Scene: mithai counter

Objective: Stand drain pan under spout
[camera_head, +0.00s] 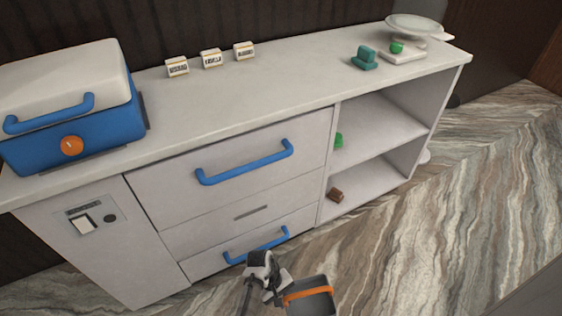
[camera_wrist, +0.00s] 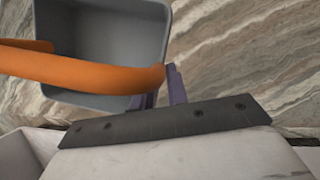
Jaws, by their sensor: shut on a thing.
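The drain pan (camera_head: 312,299) is a dark grey, open, empty tray with an orange band-like handle, low in the head view. In the wrist view the pan (camera_wrist: 115,45) fills the upper left, its orange handle crossing in front. My gripper (camera_head: 275,284) is shut on the pan at its handle side and holds it out in front of the counter, over the floor. The purple fingers (camera_wrist: 162,92) show beside the handle's end; the exact grip is partly hidden. A blue box with a white lid (camera_head: 70,105) stands on the counter at left, with an orange round part (camera_head: 72,146). I cannot make out a clear spout.
The long white counter (camera_head: 290,80) has blue-handled drawers (camera_head: 245,165) and open shelves (camera_head: 375,130) holding a brown block (camera_head: 335,195). Small labelled boxes (camera_head: 211,58), a teal object (camera_head: 365,58) and a scale (camera_head: 410,45) stand on top. The marble-patterned floor (camera_head: 450,190) at right is clear.

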